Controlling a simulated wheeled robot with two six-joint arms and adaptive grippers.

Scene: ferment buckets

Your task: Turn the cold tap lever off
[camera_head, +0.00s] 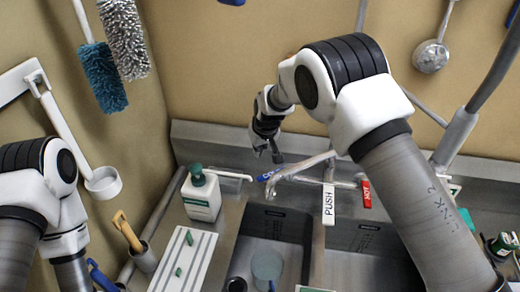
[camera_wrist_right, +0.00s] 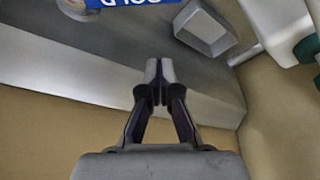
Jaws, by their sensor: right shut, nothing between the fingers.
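The cold tap's blue tag (camera_head: 268,174) is at the back edge of the sink, left of the pale tap lever and pipework (camera_head: 300,167). Part of the blue tag also shows at the top of the wrist view (camera_wrist_right: 138,2), with its lettering upside down. My right gripper (camera_head: 277,158) points down just above and behind the tag. In the wrist view its fingertips (camera_wrist_right: 152,68) are together with nothing between them, apart from the tag. The lever's exact angle is hard to tell. My left arm is at the lower left, and its gripper is out of frame.
A red HOT tag (camera_head: 366,193) and a white PUSH tag (camera_head: 328,200) hang right of the cold tag. A white bottle with a green top (camera_head: 202,198) stands left. The sink basin (camera_head: 240,262) is in front. Brushes (camera_head: 102,75) hang at upper left.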

